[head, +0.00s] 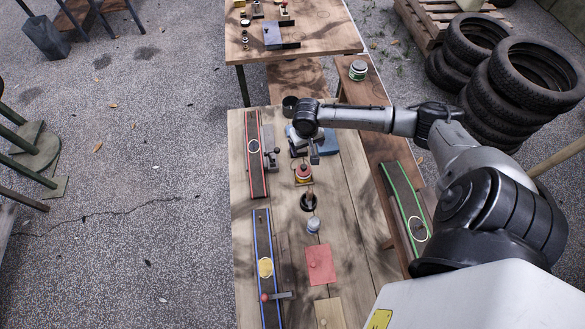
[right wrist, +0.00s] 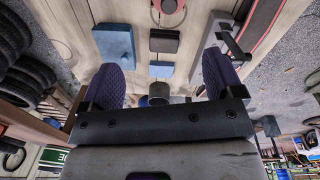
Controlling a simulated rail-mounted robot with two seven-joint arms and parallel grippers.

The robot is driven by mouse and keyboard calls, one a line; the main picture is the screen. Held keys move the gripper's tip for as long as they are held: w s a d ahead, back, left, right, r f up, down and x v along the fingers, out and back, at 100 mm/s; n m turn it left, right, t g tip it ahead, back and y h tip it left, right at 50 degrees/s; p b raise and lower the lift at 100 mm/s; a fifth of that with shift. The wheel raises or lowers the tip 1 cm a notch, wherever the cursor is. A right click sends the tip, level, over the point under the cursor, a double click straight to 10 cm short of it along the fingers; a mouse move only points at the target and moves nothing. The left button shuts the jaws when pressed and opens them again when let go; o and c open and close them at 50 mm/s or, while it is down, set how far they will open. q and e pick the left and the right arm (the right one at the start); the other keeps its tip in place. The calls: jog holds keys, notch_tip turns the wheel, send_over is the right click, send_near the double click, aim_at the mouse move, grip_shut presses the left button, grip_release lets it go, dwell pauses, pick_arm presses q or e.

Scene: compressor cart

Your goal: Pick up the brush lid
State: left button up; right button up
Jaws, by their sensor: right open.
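I cannot tell for certain which thing is the brush lid. A dark round piece with a brown upright knob (head: 309,201) stands mid-table, and may be it. A small grey-white jar (head: 313,225) stands just in front of it. My right gripper (head: 314,156) hangs over the far part of the wooden table, beyond that dark piece. In the right wrist view its two fingers (right wrist: 163,77) are spread apart with nothing gripped. A blue block (right wrist: 115,43) and a dark block (right wrist: 164,41) show past the fingers. My left gripper is not in view.
On the wooden table (head: 349,215) lie a red-edged strip (head: 256,180), a blue-edged strip (head: 264,230), a red pad (head: 320,265) and a red-topped piece (head: 303,172). A side bench holds a green-edged strip (head: 402,192) and a green-white can (head: 357,70). Tyres (head: 535,75) are stacked right.

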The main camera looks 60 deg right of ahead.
aim_at(304, 166)
jog(key=f+m, duration=0.3)
jog(key=f, duration=0.2)
jog(key=a+f+m, duration=0.1)
jog(key=f+m, duration=0.1)
jog(key=f, duration=0.1)
jog(key=shift+f+m+y+b, duration=0.2)
jog(key=shift+m+y+b, duration=0.1)
jog(key=shift+y+b, duration=0.1)
jog(key=shift+f, duration=2.8)
jog(key=c, duration=1.1)
jog(key=shift+r, duration=0.15)
